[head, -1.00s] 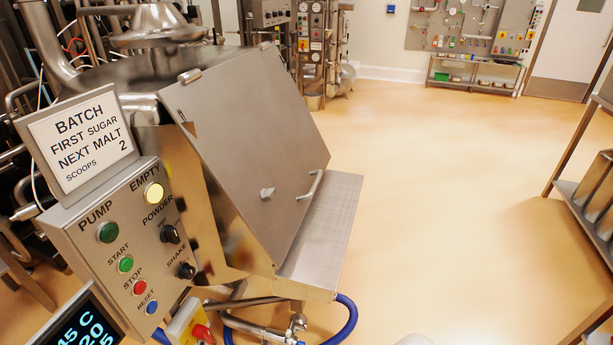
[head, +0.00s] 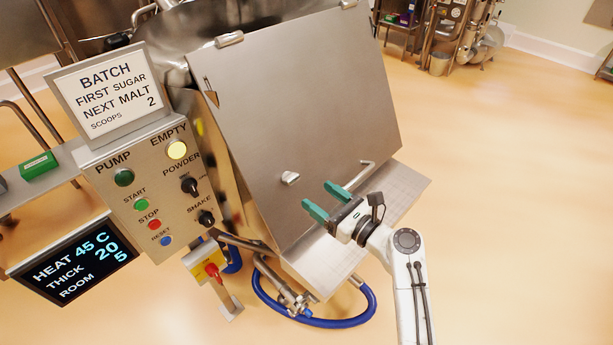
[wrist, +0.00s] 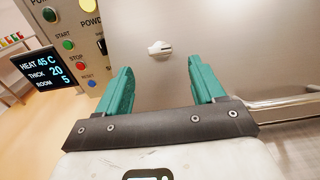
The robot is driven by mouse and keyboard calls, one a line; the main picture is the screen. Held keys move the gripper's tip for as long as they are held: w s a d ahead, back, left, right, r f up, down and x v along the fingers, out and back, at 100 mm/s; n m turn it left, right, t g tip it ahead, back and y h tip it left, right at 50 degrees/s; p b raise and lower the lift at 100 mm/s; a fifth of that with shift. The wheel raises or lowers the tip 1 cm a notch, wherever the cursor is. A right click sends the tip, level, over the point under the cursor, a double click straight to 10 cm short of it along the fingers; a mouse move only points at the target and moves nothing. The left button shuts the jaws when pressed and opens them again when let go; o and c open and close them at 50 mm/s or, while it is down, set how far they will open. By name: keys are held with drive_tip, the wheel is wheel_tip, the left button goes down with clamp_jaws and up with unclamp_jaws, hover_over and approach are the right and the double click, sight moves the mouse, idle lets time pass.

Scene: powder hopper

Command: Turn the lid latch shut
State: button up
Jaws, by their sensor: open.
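The lid latch (head: 290,178) is a small pale metal knob low on the sloping steel lid (head: 300,110) of the hopper. The lid lies closed down. In the wrist view the latch (wrist: 160,47) shows ahead, between and beyond the fingertips, with its long side lying roughly across the picture. My gripper (head: 322,201) has green fingers and is open and empty, just right of and below the latch in the head view. The fingers (wrist: 162,75) in the wrist view are apart with nothing between them, and they do not appear to touch the latch.
A lid handle (head: 358,177) sticks out right of the latch, close to my gripper. A steel ledge (head: 400,190) runs below the lid. A button panel (head: 150,190) stands left, with a display (head: 75,262) below it. A blue hose (head: 320,322) loops underneath. The floor right is clear.

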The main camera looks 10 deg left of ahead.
sight(294, 178)
drive_tip(key=x, duration=0.8)
drive_tip(key=shift+w+a, duration=0.2)
drive_tip(key=shift+a, duration=0.1)
drive_tip(key=c, duration=1.1)
drive_tip(key=shift+o, duration=0.2)
